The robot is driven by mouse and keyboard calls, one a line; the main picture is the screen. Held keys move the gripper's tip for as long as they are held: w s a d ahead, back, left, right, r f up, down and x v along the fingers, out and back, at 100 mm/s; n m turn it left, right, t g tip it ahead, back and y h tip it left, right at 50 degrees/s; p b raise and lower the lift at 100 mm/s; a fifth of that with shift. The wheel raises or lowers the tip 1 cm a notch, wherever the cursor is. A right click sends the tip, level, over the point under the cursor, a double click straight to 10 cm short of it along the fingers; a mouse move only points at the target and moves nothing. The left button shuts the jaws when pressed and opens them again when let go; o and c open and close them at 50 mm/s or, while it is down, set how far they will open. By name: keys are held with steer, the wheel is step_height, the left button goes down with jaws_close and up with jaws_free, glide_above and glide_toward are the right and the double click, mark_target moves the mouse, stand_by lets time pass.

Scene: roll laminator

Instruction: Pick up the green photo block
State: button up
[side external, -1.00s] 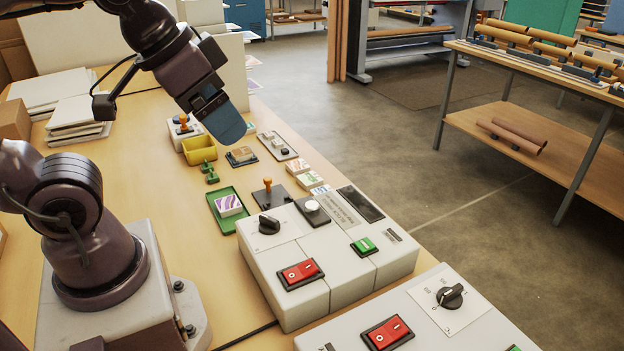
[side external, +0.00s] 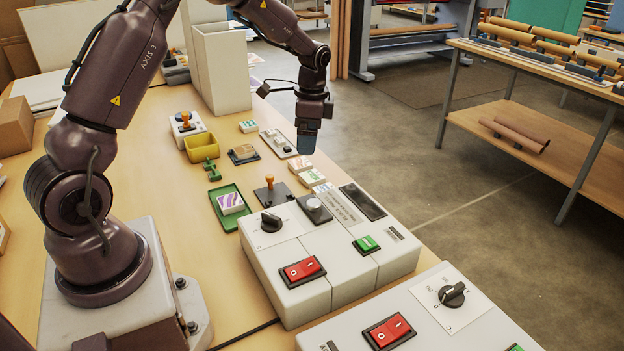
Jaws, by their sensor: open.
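A small white block with a green picture on top (side external: 249,126) lies on the wooden table behind the black stamp pad. Two more picture blocks lie near the laminator: one with an orange-brown top (side external: 299,164) and one with a partly green top (side external: 311,178). A block with a purple striped picture (side external: 230,203) sits in the green tray (side external: 219,190). My gripper (side external: 306,148) points down with its blue fingers, above the table's right edge and behind the two picture blocks. It is open and holds nothing visible; the finger gap is hard to see from this side.
The grey laminator (side external: 330,240) with switches and a knob stands in front, and a second control box (side external: 430,310) nearer. A yellow bin (side external: 202,146), an orange-handled stamp (side external: 271,190), a grey switch plate (side external: 279,143) and a tall white box (side external: 221,70) stand around the blocks.

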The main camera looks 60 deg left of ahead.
mark_target(312, 175)
steer(key=w+a+f+m+y, duration=0.1)
steer(key=w+a+f+m, duration=0.5)
steer(key=m, duration=0.5)
steer(key=shift+t, duration=0.3)
steer(key=a+f, duration=0.1)
steer(key=f, duration=0.2)
steer(key=a+f, duration=0.1)
steer(key=f, duration=0.3)
steer(key=a+f, duration=0.1)
steer(key=f, duration=0.3)
steer(key=shift+f, duration=0.2)
steer(key=c, duration=1)
